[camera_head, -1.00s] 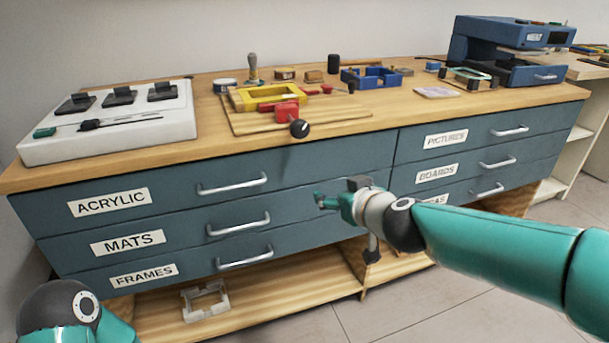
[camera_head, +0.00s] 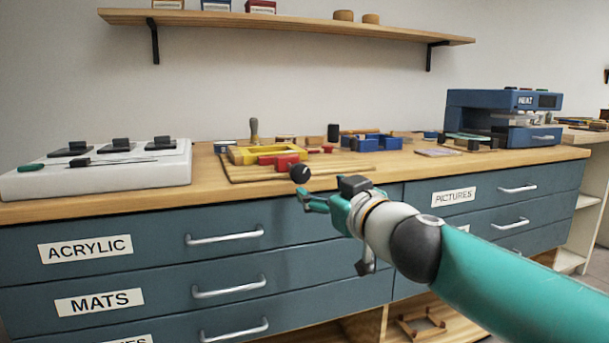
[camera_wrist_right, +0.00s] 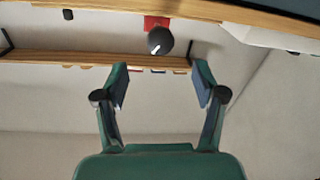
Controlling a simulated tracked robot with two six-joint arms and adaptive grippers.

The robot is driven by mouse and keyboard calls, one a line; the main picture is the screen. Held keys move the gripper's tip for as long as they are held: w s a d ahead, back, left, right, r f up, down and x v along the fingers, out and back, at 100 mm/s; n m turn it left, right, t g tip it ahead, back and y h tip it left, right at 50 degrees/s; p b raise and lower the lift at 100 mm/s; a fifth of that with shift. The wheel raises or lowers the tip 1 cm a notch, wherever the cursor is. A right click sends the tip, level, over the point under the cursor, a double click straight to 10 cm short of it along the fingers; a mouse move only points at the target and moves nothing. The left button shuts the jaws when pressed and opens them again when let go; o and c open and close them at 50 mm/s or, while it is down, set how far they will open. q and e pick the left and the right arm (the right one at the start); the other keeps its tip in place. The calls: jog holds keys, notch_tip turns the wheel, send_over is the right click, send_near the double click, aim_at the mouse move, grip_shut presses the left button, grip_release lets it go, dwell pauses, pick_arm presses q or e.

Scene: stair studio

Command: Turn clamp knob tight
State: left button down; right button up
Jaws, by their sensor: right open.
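The clamp knob is a round black ball with a white mark (camera_head: 300,173), at the front of the red clamp (camera_head: 280,161) by the worktop's front edge. The clamp sits against a yellow frame (camera_head: 262,153) on a wooden board (camera_head: 240,179). My right gripper (camera_head: 303,199) is just below the knob in the head view, in front of the top drawer. In the right wrist view its two fingers (camera_wrist_right: 161,82) are spread with nothing between them. The knob (camera_wrist_right: 160,40) is beyond the fingertips, roughly centred between them, apart from both. My left gripper is not in view.
A white panel with black clips (camera_head: 95,174) stands on the left of the worktop. A blue tray (camera_head: 371,143) and a blue machine (camera_head: 480,108) are to the right. Blue drawers with handles (camera_head: 225,238) are below. A wall shelf (camera_head: 300,25) hangs above.

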aim_at(303, 175)
jog(key=p+x, duration=0.4)
jog(key=x, duration=0.5)
jog(key=shift+w+a+r, duration=0.15)
jog(key=shift+w, duration=0.2)
jog(key=shift+w+a, duration=0.2)
jog(key=shift+w, duration=0.3)
jog(key=c, duration=1.1)
jog(key=shift+d, duration=0.2)
jog(key=shift+c, duration=0.3)
